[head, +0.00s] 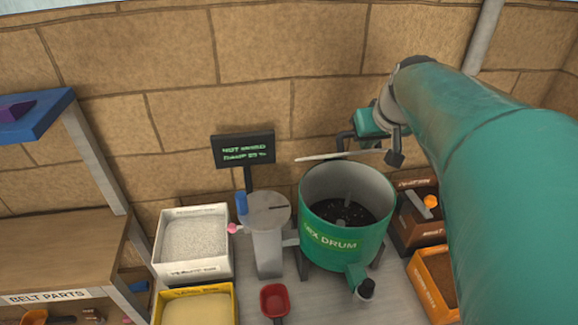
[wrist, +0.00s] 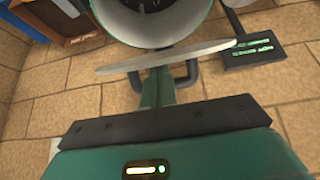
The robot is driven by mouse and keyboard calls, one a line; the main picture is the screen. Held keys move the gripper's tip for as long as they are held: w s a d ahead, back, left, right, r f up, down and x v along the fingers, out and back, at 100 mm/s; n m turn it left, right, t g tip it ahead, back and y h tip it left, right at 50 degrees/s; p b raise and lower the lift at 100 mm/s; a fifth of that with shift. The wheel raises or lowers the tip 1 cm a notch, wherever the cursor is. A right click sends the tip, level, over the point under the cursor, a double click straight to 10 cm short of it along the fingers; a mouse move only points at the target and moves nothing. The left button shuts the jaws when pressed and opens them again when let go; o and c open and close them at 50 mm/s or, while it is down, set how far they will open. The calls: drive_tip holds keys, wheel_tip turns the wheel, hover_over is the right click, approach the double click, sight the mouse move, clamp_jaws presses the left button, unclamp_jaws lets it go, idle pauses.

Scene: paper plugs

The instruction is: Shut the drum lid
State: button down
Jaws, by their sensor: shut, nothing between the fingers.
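The mix drum (head: 334,240) is a green open-topped drum with dark material inside. Its lid (head: 335,156) is a pale thin disc, seen almost edge-on, raised behind and above the rim. The lid (wrist: 165,60) also crosses the wrist view, with the drum (wrist: 190,20) beyond it; the mouth is uncovered. My gripper (head: 374,132) is shut and empty behind and above the lid, close to its back side. Its fingertips are not clear, and I cannot tell whether it touches the lid.
A dark sign (head: 243,150) stands left of the drum. A grey-white stand (head: 267,245), a white bin (head: 193,240) and a yellow bin (head: 195,305) are also left. Brown (head: 418,215) and orange (head: 435,280) boxes stand right. A brick wall (head: 270,60) is close behind.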

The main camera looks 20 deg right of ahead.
drive_tip(key=s+f, duration=0.3)
drive_tip(key=f, duration=0.1)
drive_tip(key=shift+a, duration=0.35)
idle(0.3)
drive_tip(key=f, duration=0.1)
drive_tip(key=s+f, duration=0.1)
drive_tip(key=f, duration=0.1)
drive_tip(key=s+f, duration=0.1)
drive_tip(key=shift+s+a+f, duration=0.1)
drive_tip(key=shift+a+f, duration=0.1)
drive_tip(key=shift+a, duration=0.1)
idle(0.3)
